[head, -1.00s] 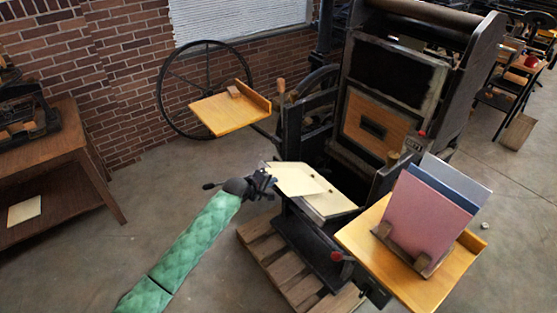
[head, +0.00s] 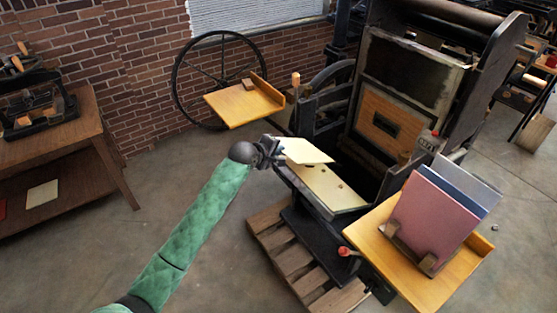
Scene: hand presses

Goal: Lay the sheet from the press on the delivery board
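My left gripper (head: 277,151) is shut on the near left edge of a cream sheet (head: 307,151). The sheet is raised above the left part of the press bed (head: 332,190), a pale plate with small dark spots. The press (head: 388,115) is a dark machine with a wood-coloured panel. A bare wooden board (head: 236,106) with a raised edge and a small block, seemingly the delivery board, is on the press's left side, above and left of the gripper. My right gripper is out of view.
A second wooden board (head: 375,254) at right carries a rack of pink, blue and grey sheets (head: 433,217). A spoked flywheel (head: 190,85) stands behind the left board. A wooden pallet (head: 290,258) lies under the press. A side table (head: 85,130) stands at far left.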

